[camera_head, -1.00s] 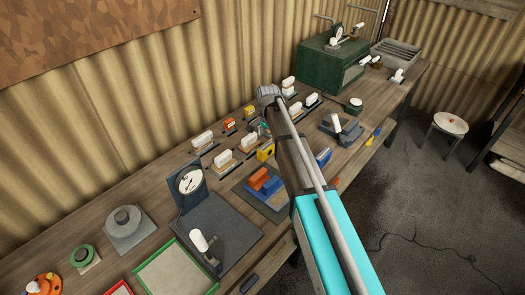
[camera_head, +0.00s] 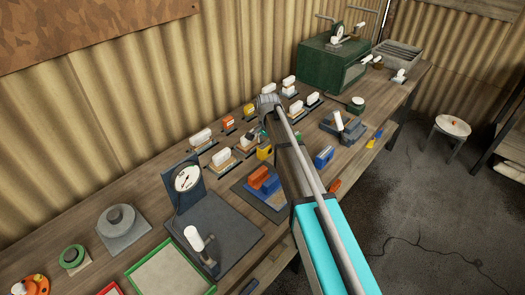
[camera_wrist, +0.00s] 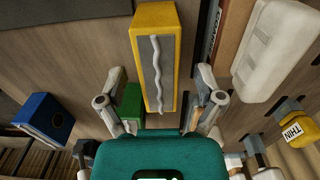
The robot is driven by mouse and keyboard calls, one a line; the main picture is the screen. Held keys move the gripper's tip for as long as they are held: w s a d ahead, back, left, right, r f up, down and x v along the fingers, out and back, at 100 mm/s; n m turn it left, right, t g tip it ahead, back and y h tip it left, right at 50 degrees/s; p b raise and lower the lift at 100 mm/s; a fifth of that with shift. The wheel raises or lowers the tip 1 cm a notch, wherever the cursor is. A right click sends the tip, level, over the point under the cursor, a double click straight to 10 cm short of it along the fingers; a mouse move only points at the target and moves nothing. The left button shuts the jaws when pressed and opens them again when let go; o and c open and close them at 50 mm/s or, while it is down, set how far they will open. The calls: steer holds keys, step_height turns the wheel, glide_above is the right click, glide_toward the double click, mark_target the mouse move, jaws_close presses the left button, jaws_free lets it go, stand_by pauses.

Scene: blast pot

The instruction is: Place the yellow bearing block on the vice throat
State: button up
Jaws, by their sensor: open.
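The yellow bearing block (camera_wrist: 171,20) has a grey face with a wavy line in the wrist view. It lies ahead of and between the spread fingers of my gripper (camera_wrist: 160,75), which is open and holds nothing. In the head view a yellow block (camera_head: 264,152) shows on the bench beside my arm; my fingers are mostly hidden there. A blue-grey fixture with a white handle (camera_head: 350,131), right of my arm, may be the vice. I cannot make out its throat clearly.
A green block (camera_wrist: 130,103) stands close by my left finger, and a blue block (camera_wrist: 45,118) is farther left. A white-topped block (camera_wrist: 285,45) is at the right. An orange-and-blue piece (camera_head: 264,180) and a dial gauge (camera_head: 187,178) stand nearby.

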stand_by(0.4)
jaws_close()
